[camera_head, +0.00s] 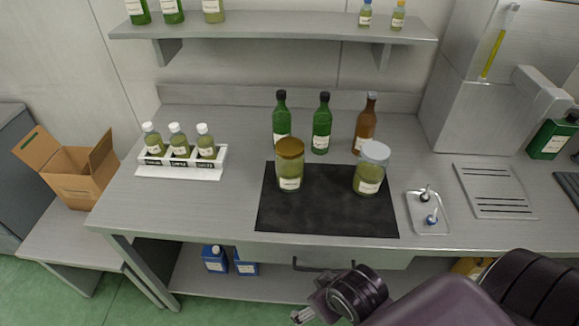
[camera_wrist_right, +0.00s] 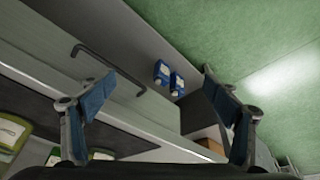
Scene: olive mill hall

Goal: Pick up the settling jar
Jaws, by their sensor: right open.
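Two labelled jars of greenish-yellow liquid stand upright on a black mat (camera_head: 328,222) on the workbench. The left jar (camera_head: 289,172) has a brown lid. The right jar (camera_head: 368,175) has a pale, whitish lid. Their labels are too small to read, so I cannot tell which is the settling jar. My right gripper (camera_head: 303,314) is low in front of the bench edge, apart from both jars. In the right wrist view its two blue-padded fingers (camera_wrist_right: 158,84) are spread wide with nothing between them. My left gripper is not in view.
Green bottles (camera_head: 321,126) and a brown bottle (camera_head: 366,124) stand close behind the jars. A white rack (camera_head: 209,173) holds small bottles at left. A metal tray (camera_head: 427,226) lies right of the mat. The drawer handle (camera_head: 323,266) juts below the bench edge. The mat's front is clear.

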